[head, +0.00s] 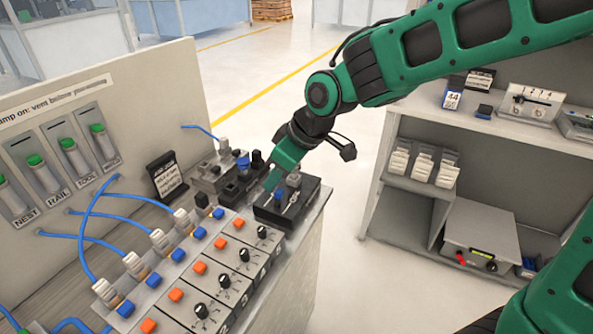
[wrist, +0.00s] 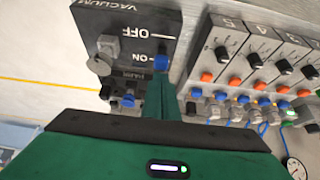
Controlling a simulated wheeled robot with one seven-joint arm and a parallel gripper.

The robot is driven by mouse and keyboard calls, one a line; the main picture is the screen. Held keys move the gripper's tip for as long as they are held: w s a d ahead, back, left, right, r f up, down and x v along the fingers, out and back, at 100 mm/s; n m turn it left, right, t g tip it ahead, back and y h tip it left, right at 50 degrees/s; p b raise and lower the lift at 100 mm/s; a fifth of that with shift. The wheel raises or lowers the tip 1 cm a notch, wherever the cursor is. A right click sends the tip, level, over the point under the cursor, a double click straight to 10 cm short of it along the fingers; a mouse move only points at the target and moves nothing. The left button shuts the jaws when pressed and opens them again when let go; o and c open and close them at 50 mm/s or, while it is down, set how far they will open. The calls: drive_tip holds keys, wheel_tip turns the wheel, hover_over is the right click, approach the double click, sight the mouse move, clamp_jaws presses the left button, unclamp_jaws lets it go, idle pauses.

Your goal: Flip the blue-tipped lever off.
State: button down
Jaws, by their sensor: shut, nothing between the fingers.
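The blue-tipped lever (wrist: 162,62) stands on a black box labelled VACUUM (wrist: 165,17) in the wrist view. Its blue tip lies beside the ON mark, with the OFF mark farther up the face. In the head view the lever (head: 279,197) shows on the black box (head: 299,209) at the bench's right end. My gripper (head: 269,182) is shut and empty, just beside the lever in the head view. In the wrist view its fingertips (wrist: 160,82) sit right below the blue tip; I cannot tell whether they touch it.
A grey fitting (wrist: 107,48) sits on the same box beside the lever. A panel of black knobs and orange buttons (head: 220,268) runs along the bench nearby. A similar dark unit (head: 240,180) stands behind the box. Open floor lies right of the bench, before a shelf (head: 420,125).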

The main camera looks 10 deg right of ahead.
drive_tip(key=shift+d, duration=0.15)
drive_tip(key=shift+r, duration=0.15)
drive_tip(key=shift+r, duration=0.65)
